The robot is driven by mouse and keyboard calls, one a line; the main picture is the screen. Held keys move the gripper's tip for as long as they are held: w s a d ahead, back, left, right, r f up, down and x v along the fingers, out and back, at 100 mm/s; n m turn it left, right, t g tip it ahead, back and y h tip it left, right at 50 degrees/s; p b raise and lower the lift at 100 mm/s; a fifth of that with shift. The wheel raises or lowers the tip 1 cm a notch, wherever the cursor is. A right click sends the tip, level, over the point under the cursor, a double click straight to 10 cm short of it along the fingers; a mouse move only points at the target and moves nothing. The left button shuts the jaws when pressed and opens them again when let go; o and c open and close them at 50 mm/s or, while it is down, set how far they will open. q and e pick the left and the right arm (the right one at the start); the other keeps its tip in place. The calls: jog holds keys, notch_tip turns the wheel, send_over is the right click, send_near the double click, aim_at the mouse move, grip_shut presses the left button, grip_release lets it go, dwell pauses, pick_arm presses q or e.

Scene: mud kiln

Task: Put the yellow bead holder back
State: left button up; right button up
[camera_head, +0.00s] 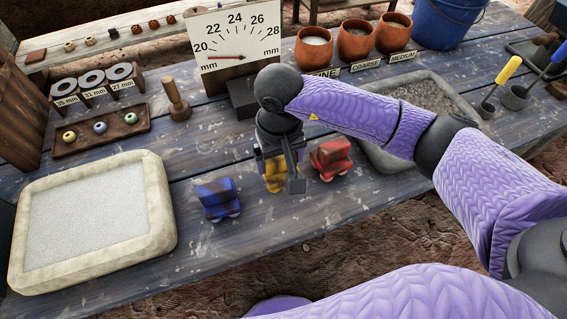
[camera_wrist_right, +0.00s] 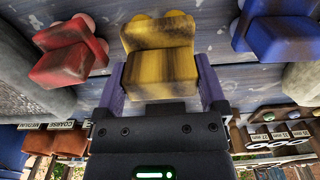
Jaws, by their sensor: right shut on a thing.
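The yellow bead holder (camera_head: 274,178) is a small block-like piece, partly hidden behind my right gripper (camera_head: 283,182) in the head view. In the right wrist view the yellow holder (camera_wrist_right: 158,55) sits between the two fingers of my right gripper (camera_wrist_right: 160,90), which is shut on it. A blue holder (camera_head: 218,199) stands to its left and a red holder (camera_head: 331,158) to its right on the table. I cannot tell whether the yellow holder touches the table. My left gripper is not in view.
A sand-filled tray (camera_head: 162,222) lies at the left. A wooden bead rack (camera_head: 84,146) and a wooden peg (camera_head: 177,104) stand behind it. A dial gauge (camera_head: 212,72) stands at the back. A grey stone trough (camera_head: 452,92) lies right of the red holder. Table in front of the holders is clear.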

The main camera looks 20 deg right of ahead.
notch_tip(320, 180, down, 2)
jog(key=shift+f, duration=0.25)
jog(key=shift+b, duration=0.3)
jog(key=o, duration=0.9)
notch_tip(320, 180, up, 12)
jog(key=p, duration=0.2)
jog(key=shift+f+p, duration=0.2)
jog(key=shift+p, duration=0.2)
jog(key=shift+r, duration=0.35)
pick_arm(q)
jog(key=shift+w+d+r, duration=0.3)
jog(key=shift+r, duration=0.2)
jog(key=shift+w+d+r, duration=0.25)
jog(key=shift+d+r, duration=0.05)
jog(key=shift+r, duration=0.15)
